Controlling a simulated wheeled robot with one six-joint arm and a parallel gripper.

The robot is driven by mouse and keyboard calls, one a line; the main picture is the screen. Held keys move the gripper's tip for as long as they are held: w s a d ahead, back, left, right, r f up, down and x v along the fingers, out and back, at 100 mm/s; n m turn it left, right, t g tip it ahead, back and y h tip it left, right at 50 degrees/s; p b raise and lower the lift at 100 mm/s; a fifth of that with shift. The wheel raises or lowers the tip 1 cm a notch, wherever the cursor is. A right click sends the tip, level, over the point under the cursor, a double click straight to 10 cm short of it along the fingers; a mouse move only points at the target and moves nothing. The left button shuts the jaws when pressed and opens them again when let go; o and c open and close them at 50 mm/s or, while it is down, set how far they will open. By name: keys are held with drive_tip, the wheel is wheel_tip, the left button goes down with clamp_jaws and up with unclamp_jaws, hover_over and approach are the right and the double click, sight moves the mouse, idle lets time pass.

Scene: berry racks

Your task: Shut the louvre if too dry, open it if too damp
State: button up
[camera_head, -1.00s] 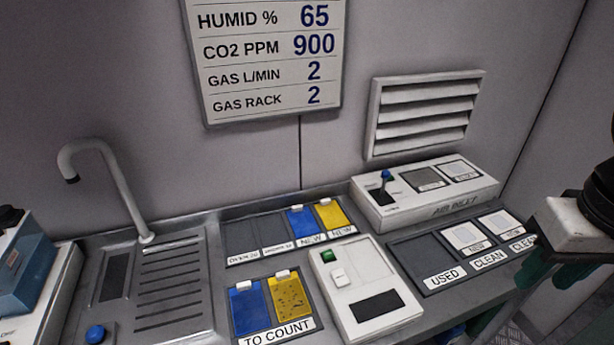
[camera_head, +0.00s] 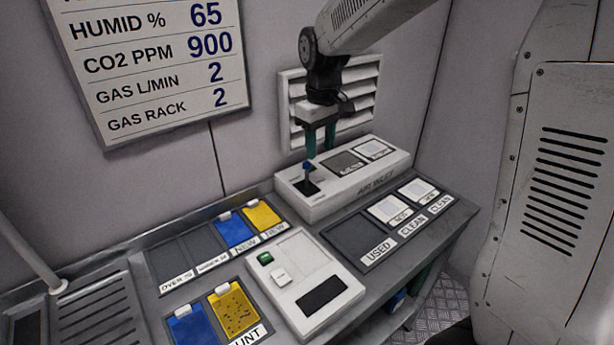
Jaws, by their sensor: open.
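The louvre (camera_head: 361,91) is a white slatted vent on the back wall, partly hidden behind my arm. Its slats look slanted; I cannot tell how far open they are. Below it a white box (camera_head: 342,197), lettered on its front, has a small lever with a blue knob (camera_head: 308,166) in a dark slot at its left end. My gripper (camera_head: 319,148) points down, open and empty, with its teal fingers just behind or above the knob. I cannot tell whether they touch it. The wall board (camera_head: 153,75) reads HUMID % 65, CO2 PPM 900, GAS L/MIN 2 and GAS RACK 2.
Two small panels sit on the box right of the lever. In front are a white device (camera_head: 303,282) with a green button and a tray (camera_head: 353,239) marked USED and CLEAN. Blue and yellow cards (camera_head: 233,229) lie left. A sink drainer (camera_head: 95,308) is far left.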

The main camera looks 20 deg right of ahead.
drive_tip(key=n, duration=0.1)
hover_over(307, 187)
drive_tip(key=f, duration=0.6)
drive_tip(key=shift+w, duration=0.2)
drive_tip(key=shift+w+f, duration=0.1)
drive_tip(key=shift+f, duration=3.85)
clamp_jaws()
drive_tip(key=shift+d, duration=0.1)
